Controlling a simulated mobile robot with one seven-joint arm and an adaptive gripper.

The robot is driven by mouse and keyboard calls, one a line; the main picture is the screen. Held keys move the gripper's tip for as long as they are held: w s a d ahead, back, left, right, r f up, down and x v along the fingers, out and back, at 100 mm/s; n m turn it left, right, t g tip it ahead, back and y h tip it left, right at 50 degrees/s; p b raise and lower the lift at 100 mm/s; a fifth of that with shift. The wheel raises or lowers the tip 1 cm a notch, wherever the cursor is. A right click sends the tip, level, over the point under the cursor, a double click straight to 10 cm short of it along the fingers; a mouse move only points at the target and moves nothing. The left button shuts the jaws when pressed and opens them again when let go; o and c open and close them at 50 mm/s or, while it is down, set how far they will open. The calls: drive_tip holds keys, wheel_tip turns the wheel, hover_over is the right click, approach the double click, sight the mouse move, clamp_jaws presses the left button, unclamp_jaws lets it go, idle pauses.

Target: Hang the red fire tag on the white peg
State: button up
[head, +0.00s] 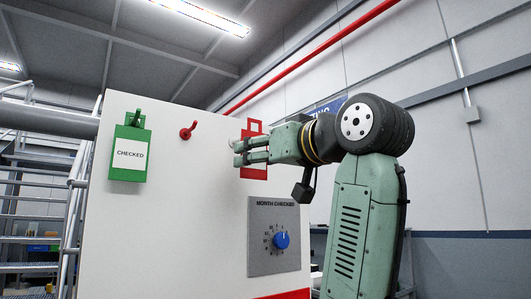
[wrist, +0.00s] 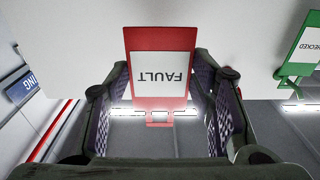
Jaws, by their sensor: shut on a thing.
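The red tag (head: 255,174) is at my gripper (head: 242,152), in front of the white board. Its slotted handle end points up. In the wrist view the red tag (wrist: 128,42) lies between the fingers of my gripper (wrist: 165,85), its white label reading FAULT upside down. My gripper is shut on the tag. A whitish peg (head: 234,143) shows just left of the tag's upper part, partly hidden by the fingers. The tag's handle appears to the right of that peg, apart from it in the picture; the depth between them I cannot tell.
A green tag (head: 130,154) labelled CHECKED hangs on a green peg (head: 138,114) at the board's left. A bare red peg (head: 187,132) stands between it and my gripper. Below is a grey MONTH CHECKED panel (head: 263,259) with a blue knob (head: 281,241).

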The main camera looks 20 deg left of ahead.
drive_tip(key=shift+x, duration=1.8)
drive_tip(key=shift+w+a+f+p, duration=0.2)
drive_tip(key=shift+w+a+p, duration=0.05)
drive_tip(key=shift+a+p, duration=0.1)
drive_tip(key=c, duration=0.4)
drive_tip(key=shift+w+a+f, duration=0.5)
drive_tip(key=shift+a, duration=0.15)
drive_tip(key=o, duration=1.5)
